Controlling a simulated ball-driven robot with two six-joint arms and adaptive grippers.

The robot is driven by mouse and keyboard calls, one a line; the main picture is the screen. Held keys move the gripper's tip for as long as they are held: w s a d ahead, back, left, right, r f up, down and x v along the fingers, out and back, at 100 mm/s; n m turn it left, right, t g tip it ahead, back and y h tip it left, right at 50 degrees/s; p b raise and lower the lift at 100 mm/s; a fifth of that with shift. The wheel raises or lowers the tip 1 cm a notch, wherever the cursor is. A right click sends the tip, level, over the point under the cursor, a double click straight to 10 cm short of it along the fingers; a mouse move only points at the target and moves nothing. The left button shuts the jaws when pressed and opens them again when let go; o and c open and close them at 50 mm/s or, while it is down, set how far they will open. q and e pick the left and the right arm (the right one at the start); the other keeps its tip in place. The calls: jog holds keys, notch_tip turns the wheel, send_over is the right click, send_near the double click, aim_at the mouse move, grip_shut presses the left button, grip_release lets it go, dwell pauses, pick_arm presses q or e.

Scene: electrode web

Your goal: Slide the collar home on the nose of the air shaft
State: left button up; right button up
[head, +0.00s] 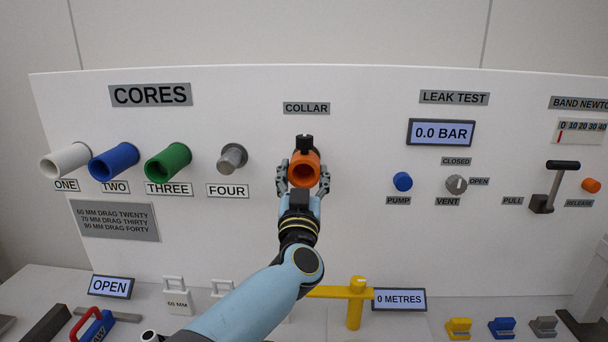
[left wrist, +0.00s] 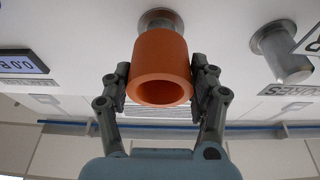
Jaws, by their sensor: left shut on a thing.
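The orange collar (head: 304,158) is at the wall panel, just below the COLLAR sign, with a black piece above it. My left gripper (head: 304,177) is shut on it, one finger on each side. In the left wrist view the collar (left wrist: 160,52) shows its open bore, and the gripper (left wrist: 160,82) pads press its sides. A round metal holder (left wrist: 160,17) shows behind the collar; I cannot tell how far it reaches inside. I cannot make out the air shaft's nose in either view. My right gripper is not in view.
White, blue and green cores (head: 168,161) and a bare metal peg (head: 232,158) stick out left of the collar. The pump button (head: 402,181), vent knob (head: 456,184) and pull lever (head: 548,190) are to the right. A yellow stand (head: 355,309) stands below.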

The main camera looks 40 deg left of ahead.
aim_at(305, 176)
pick_arm(q)
jog(key=shift+r+p, duration=0.1)
jog(key=shift+p, duration=0.5)
dwell(0.7)
jog(key=shift+w+a, duration=0.2)
jog(key=shift+w, duration=0.15)
jog(key=shift+w+a, duration=0.15)
jog(key=shift+w, duration=0.1)
jog(key=shift+w+a+b, duration=0.15)
jog(key=shift+w+a, duration=0.2)
jog(key=shift+w, duration=0.2)
jog(key=shift+w+a+b, duration=0.15)
jog(key=shift+w+a, duration=0.15)
jog(key=shift+w, duration=0.2)
jog(key=o, duration=1.8)
jog(key=v, duration=1.2)
